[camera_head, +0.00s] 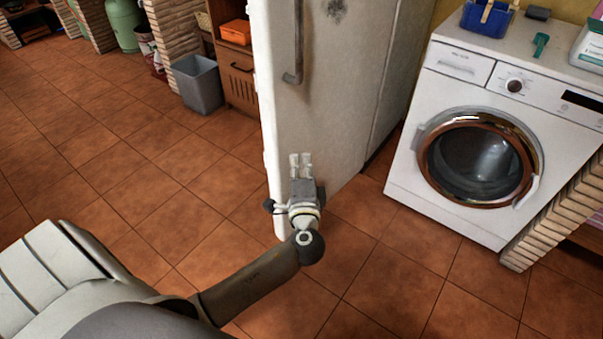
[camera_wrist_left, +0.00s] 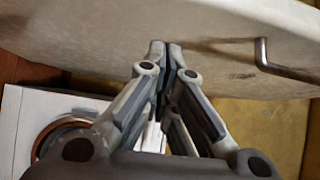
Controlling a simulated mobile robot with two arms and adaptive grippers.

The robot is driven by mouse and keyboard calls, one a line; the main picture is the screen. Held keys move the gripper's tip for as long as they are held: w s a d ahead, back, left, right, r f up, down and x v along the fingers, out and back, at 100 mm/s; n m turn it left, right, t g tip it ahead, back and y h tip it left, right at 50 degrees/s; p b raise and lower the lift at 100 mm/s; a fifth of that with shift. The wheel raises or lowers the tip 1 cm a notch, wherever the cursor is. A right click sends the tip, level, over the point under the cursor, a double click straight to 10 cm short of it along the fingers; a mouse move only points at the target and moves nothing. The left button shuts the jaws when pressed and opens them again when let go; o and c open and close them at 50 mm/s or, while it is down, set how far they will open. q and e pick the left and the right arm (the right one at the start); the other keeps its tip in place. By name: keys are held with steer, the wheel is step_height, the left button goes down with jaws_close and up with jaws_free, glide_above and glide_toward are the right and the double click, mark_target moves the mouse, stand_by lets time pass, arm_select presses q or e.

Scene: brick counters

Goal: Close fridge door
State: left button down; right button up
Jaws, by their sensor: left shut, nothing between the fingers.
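The white fridge door (camera_head: 325,115) stands in the middle of the head view, with a grey metal handle (camera_head: 298,45) on its face. The fridge body shows behind it to the right. My left gripper (camera_head: 301,158) is shut and empty, in front of the lower part of the door. In the left wrist view the left gripper (camera_wrist_left: 166,45) has its fingertips together at the door surface (camera_wrist_left: 110,35); I cannot tell if they touch. The handle (camera_wrist_left: 285,70) is to the right there, apart from the fingers. My right gripper is not in view.
A washing machine (camera_head: 455,85) stands right of the fridge, with a blue container (camera_head: 487,18) on top. A grey bin (camera_head: 196,85) and a wooden cabinet (camera_head: 240,85) are behind the door on the left. The tiled floor (camera_head: 120,160) is clear on the left.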

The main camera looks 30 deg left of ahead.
mark_target(288, 130)
arm_select(q)
steer(key=shift+w+a, duration=0.8)
steer(key=shift+a, duration=0.3)
steer(key=shift+w+a, duration=0.8)
steer(key=shift+a, duration=0.35)
steer(key=shift+w+a, duration=0.8)
steer(key=shift+a, duration=0.3)
steer(key=shift+a, duration=0.15)
